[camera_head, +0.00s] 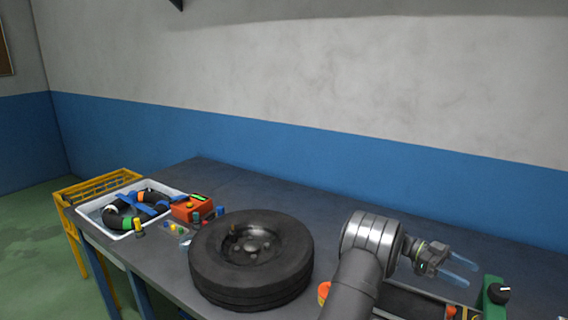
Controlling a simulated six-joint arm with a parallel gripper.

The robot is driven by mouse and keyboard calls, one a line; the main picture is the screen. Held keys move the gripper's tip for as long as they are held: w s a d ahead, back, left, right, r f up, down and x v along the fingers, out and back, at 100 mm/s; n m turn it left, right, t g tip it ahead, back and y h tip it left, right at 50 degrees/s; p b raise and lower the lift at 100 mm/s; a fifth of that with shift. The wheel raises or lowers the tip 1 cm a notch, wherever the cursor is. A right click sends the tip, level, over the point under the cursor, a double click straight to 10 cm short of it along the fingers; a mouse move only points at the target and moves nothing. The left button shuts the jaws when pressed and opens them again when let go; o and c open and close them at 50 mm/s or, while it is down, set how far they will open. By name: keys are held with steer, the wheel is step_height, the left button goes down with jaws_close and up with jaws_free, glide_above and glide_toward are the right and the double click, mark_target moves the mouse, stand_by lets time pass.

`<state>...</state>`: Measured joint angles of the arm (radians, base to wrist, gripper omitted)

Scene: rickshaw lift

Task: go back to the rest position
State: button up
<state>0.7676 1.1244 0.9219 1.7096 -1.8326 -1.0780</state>
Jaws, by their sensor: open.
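My gripper (462,268) is at the right of the head view, raised above the dark table (195,175). Its two pale bluish fingers are apart, with nothing between them. They point to the right. My arm reaches up from the bottom edge and hides part of the table's right side.
A black wheel (251,256) lies flat left of my arm. A white tray (152,186) with black and coloured parts, an orange box (192,208) and small coloured items are further left. A green device with a black knob (497,294) is below right of my gripper. A yellow crate (97,185) stands beyond the table.

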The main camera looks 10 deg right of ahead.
mark_target(506, 287)
steer(key=x, duration=1.1)
steer(key=v, duration=1.7)
steer(key=x, duration=1.7)
steer(key=shift+s, duration=0.15)
steer(key=shift+n+t+h, duration=0.4)
steer(key=shift+n+h, duration=0.1)
steer(key=n+t+h, duration=0.5)
steer(key=t+h, duration=0.1)
steer(key=shift+w+d+n+t, duration=0.35)
steer(key=shift+w+n+t, duration=0.05)
steer(key=shift+w+d+n+t+h, duration=0.15)
steer(key=shift+n+t+h, duration=0.2)
steer(key=shift+n+t, duration=0.85)
steer(key=shift+w+a+n+t+h, duration=0.15)
steer(key=shift+n+t+h, duration=0.45)
steer(key=shift+t, duration=1.15)
steer(key=shift+w+d+n+t+h, duration=0.1)
steer(key=shift+w+n+t+h, duration=0.05)
steer(key=shift+n+t, duration=1.15)
